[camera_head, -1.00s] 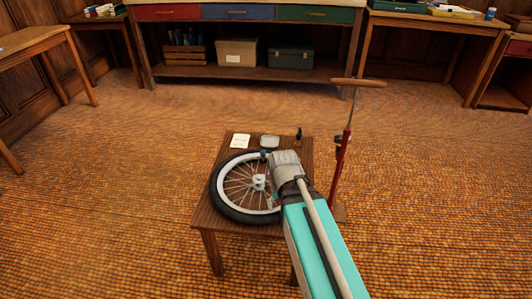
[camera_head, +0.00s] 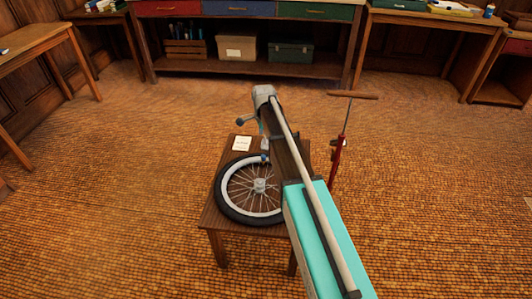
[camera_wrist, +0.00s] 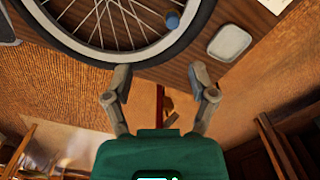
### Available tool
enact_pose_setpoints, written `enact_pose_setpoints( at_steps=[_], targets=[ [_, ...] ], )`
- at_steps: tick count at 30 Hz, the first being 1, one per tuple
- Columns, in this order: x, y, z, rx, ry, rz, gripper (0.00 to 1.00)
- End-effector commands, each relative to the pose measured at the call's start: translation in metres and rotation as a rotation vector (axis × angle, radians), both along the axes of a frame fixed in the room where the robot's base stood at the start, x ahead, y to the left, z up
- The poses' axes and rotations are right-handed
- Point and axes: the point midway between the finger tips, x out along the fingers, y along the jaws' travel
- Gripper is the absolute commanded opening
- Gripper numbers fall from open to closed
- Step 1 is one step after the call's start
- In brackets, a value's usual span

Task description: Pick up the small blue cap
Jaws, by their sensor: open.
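The small blue cap (camera_wrist: 172,19) shows in the wrist view at the inner edge of the wheel's pale rim, near the top of the picture. The bicycle wheel (camera_head: 229,203) lies flat on a small wooden table (camera_head: 217,222). My gripper (camera_wrist: 160,78) is open and empty, its two fingers apart. In the wrist view the cap lies beyond the fingertips, and nothing touches it.
A shallow grey dish (camera_wrist: 228,42) lies on the tabletop beside the wheel. A white paper (camera_head: 242,143) lies near the table's far edge. A red floor pump (camera_head: 337,157) with a wooden handle stands right of the table. The floor around is mostly clear.

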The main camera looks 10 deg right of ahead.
Motion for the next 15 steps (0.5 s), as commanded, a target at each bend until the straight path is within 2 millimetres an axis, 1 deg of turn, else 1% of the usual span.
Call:
enact_pose_setpoints(
  at_steps=[1, 4, 15],
  targets=[
    [0.0102, -0.0001, 0.0065, 0.000, 0.000, -0.033, 0.73],
    [0.0167, -0.0002, 0.0088, 0.000, 0.000, -0.079, 0.73],
    [0.0180, -0.0005, 0.0084, 0.000, 0.000, -0.100, 0.73]
  ],
)
